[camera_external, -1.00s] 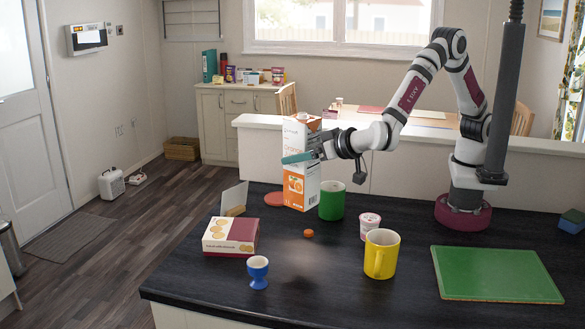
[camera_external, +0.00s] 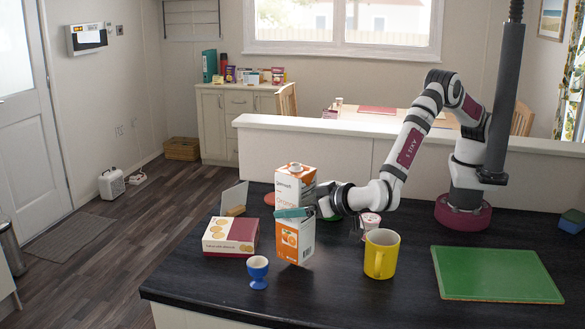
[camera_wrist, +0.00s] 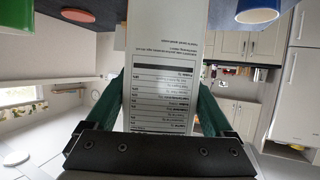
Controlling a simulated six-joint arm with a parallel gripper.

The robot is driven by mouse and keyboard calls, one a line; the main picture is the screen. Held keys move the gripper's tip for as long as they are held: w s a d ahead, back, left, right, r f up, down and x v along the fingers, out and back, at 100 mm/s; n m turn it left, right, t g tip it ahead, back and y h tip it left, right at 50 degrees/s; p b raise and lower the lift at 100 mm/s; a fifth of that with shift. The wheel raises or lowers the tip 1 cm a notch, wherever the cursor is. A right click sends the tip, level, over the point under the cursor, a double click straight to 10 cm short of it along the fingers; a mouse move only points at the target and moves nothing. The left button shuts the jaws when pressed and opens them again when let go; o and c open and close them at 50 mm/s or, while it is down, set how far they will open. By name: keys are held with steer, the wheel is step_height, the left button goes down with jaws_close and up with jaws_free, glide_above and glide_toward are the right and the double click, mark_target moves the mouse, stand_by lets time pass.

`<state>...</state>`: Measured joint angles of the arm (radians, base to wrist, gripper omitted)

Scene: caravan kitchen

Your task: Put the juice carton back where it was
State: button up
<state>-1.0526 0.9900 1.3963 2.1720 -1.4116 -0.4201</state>
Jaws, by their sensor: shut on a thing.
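The orange and white juice carton (camera_external: 296,240) is upright, slightly turned, above the front-middle part of the dark counter. I cannot tell whether its base touches the counter. My gripper (camera_external: 294,213) has its teal fingers shut around the carton's middle, coming from the right. In the wrist view, the carton's printed white side (camera_wrist: 165,75) fills the space between my gripper's fingers (camera_wrist: 160,108). The red round coaster (camera_external: 270,199) lies behind and left of the carton, partly hidden by it; it also shows in the wrist view (camera_wrist: 77,15).
A biscuit box (camera_external: 230,236) and blue egg cup (camera_external: 257,272) stand left of the carton. A yellow mug (camera_external: 381,254) and white tub (camera_external: 371,222) stand right. The green mug is mostly hidden behind my gripper. A green board (camera_external: 495,274) lies far right.

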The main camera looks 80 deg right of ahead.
steer(key=shift+f, duration=1.25)
steer(key=o, duration=1.5)
steer(key=v, duration=1.2)
